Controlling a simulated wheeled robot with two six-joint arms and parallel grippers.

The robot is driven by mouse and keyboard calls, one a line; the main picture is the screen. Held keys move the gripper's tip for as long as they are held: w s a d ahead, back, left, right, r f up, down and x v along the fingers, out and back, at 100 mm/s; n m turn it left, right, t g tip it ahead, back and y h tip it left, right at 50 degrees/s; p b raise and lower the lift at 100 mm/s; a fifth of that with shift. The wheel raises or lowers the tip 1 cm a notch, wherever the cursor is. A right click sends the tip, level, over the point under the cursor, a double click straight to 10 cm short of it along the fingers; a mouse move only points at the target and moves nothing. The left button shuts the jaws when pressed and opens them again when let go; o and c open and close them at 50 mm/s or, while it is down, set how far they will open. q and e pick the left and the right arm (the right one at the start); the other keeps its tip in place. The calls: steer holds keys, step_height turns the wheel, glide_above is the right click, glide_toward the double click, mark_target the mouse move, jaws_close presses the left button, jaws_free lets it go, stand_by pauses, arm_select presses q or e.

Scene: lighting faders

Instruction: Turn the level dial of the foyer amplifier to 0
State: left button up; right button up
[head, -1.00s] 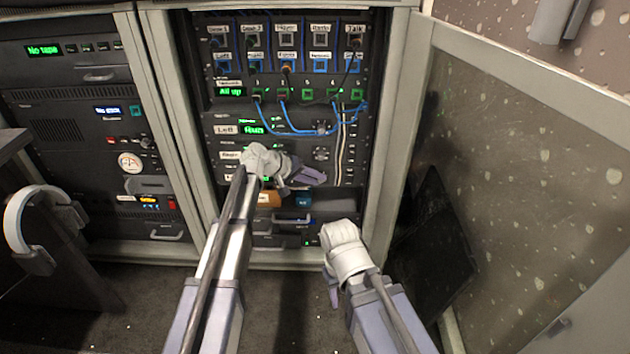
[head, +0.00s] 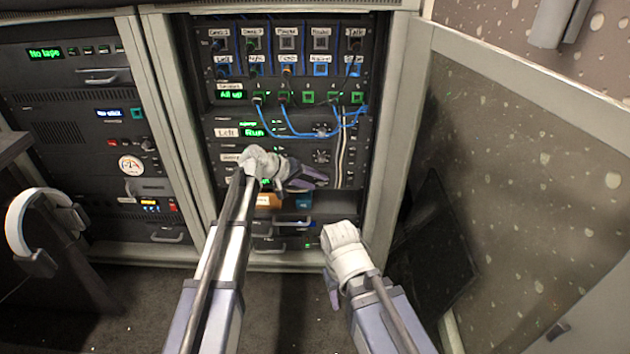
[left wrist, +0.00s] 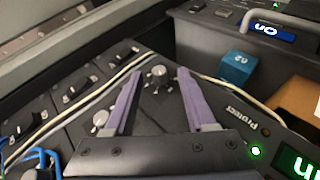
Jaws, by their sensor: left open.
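Two stacked amplifier panels sit in the open rack, each with a dial at its right. The upper panel (head: 285,131) is labelled "Left" and its display reads "Run". The lower panel's label (head: 231,157) is too small to read, so I cannot confirm it says foyer. Its dark round dial (head: 321,156) shows just above my left gripper (head: 317,179).
Blue cables (head: 310,135) loop above the panels, and pale cables (head: 342,145) run down right of the dials. A blue box (left wrist: 237,67) lies beyond the fingers in the left wrist view. An open door (head: 520,190) stands at the right.

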arm_select(q)
steer(key=p+v, duration=0.4)
steer(key=v, duration=0.3)
steer(key=shift+s, duration=0.1)
